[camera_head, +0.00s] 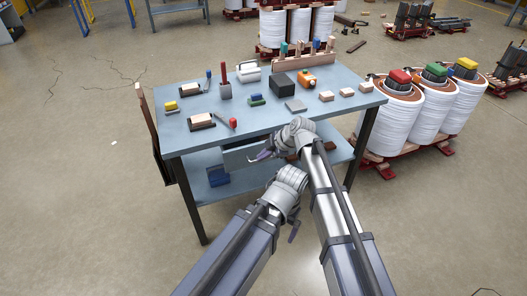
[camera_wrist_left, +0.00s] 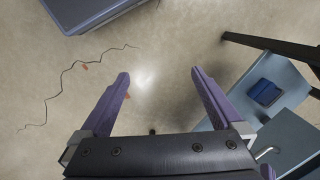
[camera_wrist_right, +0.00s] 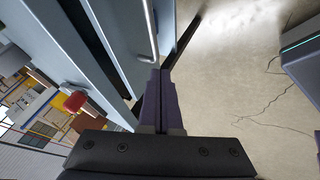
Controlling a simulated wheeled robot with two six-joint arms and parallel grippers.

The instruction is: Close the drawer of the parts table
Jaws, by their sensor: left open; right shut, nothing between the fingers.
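The parts table (camera_head: 205,135) has a blue-grey top. Its drawer (camera_head: 238,158) shows below the front edge and seems to stand out, by how much I cannot tell. In the right wrist view, the drawer front (camera_wrist_right: 118,38) carries a pale bar handle (camera_wrist_right: 150,28), with a dark gap behind the front. My right gripper (camera_head: 264,155) is shut and empty, its tips (camera_wrist_right: 160,72) close to the handle; contact is unclear. My left gripper (camera_wrist_left: 160,72) is open and empty, over bare floor, lower and nearer my body.
A blue bin (camera_head: 217,177) sits on the lower shelf. Blocks, tools and a dark box (camera_head: 283,84) stand on the tabletop; a red-handled tool (camera_head: 232,122) lies near the front edge. White spools (camera_head: 392,118) stand right of the table. Floor to the left is clear.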

